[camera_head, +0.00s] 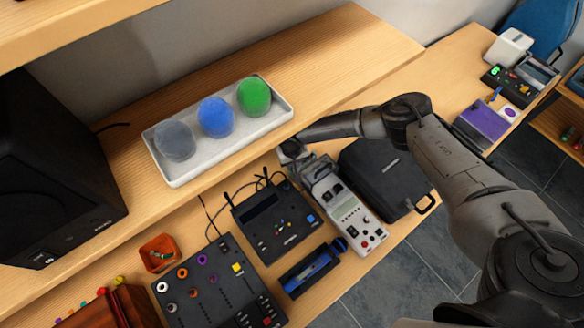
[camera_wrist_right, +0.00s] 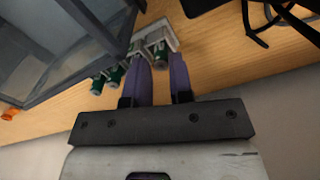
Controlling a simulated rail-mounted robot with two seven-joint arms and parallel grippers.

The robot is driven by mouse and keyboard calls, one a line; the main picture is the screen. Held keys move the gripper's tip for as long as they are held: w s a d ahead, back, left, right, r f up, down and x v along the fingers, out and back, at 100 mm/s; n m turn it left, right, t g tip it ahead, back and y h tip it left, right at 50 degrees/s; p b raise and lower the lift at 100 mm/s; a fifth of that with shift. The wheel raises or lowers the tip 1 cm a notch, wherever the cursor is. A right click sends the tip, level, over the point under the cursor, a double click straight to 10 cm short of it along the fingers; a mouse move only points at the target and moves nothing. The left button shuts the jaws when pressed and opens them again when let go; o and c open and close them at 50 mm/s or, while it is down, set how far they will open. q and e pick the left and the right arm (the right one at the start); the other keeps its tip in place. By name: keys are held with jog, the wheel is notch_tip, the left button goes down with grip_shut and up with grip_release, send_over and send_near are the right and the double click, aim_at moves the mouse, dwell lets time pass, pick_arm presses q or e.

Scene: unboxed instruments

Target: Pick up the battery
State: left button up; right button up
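In the right wrist view, a battery (camera_wrist_right: 159,54) with a green body sits at a pale grey holder (camera_wrist_right: 158,36). Other green batteries (camera_wrist_right: 115,74) stand in a row to its left. My right gripper (camera_wrist_right: 161,66) has two purple fingers set apart, with their tips near the first battery. It looks open, and I cannot tell whether either finger touches the battery. In the head view, my right arm reaches under the upper shelf, and the fingertips and batteries are hidden there. My left gripper is in neither view.
A clear-walled box (camera_wrist_right: 65,45) stands close left of the batteries. In the head view, the shelf (camera_head: 380,40) overhangs the work area, carrying a tray (camera_head: 180,177) with three balls. A black case (camera_head: 383,178) and a grey instrument (camera_head: 345,205) lie beside my right arm.

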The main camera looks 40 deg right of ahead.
jog(key=shift+f, duration=0.25)
grip_shut()
